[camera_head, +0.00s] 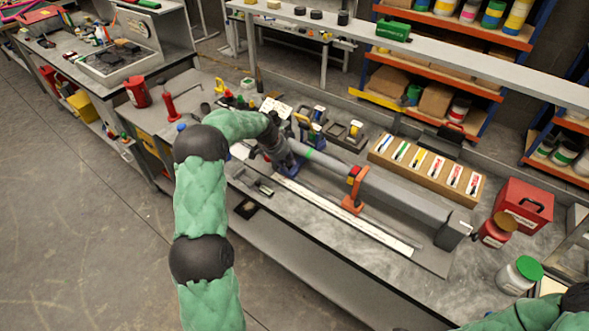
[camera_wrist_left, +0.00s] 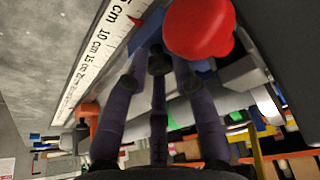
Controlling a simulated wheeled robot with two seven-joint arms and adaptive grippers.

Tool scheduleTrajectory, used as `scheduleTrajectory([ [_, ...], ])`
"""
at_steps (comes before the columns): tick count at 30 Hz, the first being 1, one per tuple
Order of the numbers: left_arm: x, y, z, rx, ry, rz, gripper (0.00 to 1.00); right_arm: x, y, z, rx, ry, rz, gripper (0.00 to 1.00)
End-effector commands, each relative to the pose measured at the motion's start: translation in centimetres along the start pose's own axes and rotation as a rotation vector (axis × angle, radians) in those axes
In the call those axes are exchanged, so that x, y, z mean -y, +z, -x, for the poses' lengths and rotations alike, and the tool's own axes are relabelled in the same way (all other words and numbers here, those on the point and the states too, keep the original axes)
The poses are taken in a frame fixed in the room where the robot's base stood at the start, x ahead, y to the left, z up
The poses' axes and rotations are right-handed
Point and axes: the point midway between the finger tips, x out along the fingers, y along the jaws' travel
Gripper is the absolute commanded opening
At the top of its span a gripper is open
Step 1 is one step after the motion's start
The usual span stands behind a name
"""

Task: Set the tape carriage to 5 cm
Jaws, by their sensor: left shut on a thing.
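The measuring bench carries a long grey rail (camera_head: 400,192) and a white scale strip (camera_head: 345,217). The arm and fingers hide most of the carriage. My right gripper is out of view.
An orange bracket (camera_head: 353,193) stands on the rail further right. Behind are a wooden card holder (camera_head: 425,168) and tape dispensers (camera_head: 345,135). A red box (camera_head: 523,206) and a green-lidded jar (camera_head: 520,275) stand at the right. The front bench strip is mostly clear.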

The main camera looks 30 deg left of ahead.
Motion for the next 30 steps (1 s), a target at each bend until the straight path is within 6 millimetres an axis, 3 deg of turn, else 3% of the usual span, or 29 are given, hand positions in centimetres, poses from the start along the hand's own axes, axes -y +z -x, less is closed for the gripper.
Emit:
scheduleTrajectory([
  [10,0.7,0.4,0.1,0.003,-0.005,-0.001,0.00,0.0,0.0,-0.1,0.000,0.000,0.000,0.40],
  [11,0.7,0.4,0.1,0.003,-0.006,0.000,0.35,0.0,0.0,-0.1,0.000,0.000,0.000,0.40],
  [12,0.7,0.4,0.1,0.002,-0.006,0.000,0.46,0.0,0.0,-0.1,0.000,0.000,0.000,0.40],
  [13,0.7,0.4,0.1,0.002,-0.006,0.000,0.51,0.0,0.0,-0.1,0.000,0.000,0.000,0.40],
  [24,0.5,0.3,0.3,0.001,-0.003,-0.001,0.51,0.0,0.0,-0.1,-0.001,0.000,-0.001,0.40],
  [30,0.6,0.2,2.8,-0.001,-0.006,-0.001,0.51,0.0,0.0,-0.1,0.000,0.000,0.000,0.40],
])
